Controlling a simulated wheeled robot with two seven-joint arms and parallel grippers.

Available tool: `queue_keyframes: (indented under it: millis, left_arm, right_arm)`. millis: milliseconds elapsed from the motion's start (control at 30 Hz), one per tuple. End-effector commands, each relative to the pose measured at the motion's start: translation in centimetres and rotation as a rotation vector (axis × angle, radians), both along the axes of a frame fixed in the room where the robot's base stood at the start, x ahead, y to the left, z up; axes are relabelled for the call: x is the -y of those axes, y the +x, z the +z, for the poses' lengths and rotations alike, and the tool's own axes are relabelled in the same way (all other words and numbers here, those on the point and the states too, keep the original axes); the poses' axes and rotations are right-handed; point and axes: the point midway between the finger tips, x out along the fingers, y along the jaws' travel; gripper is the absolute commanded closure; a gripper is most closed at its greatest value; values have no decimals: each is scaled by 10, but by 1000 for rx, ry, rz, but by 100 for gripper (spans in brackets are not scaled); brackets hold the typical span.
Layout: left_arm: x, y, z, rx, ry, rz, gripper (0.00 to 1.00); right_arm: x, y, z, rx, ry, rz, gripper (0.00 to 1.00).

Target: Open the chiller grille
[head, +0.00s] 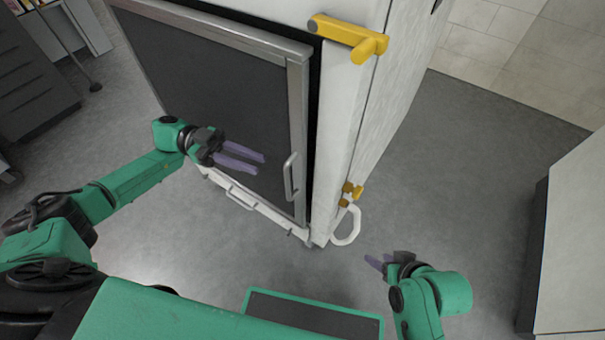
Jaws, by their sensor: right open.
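The chiller grille (215,85) is a dark panel in a metal frame on the front of a white cabinet. A dark strip shows between its frame and the cabinet along the top and right; I cannot tell whether it is a gap. A metal handle (290,178) stands on the lower right of the frame. My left gripper (260,164) is in front of the grille, left of the handle and apart from it, with its purple fingers spread and empty. My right gripper (374,262) is open and empty, low and right of the cabinet's corner.
A yellow lever (350,36) juts from the cabinet's upper corner. Small yellow fittings (351,190) and a white loop (346,228) are at its lower corner. A pale unit (575,240) stands at the right, dark drawers (35,75) at the upper left. Grey floor is clear between.

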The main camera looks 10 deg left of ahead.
Motion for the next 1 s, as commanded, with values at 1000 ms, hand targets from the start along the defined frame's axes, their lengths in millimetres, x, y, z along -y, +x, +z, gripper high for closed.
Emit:
queue_keyframes:
  millis: [1000]
  left_arm:
    - [115,-21,0,2,-1,3,100]
  right_arm:
    - [6,-3,4,-30,-20,-4,50]
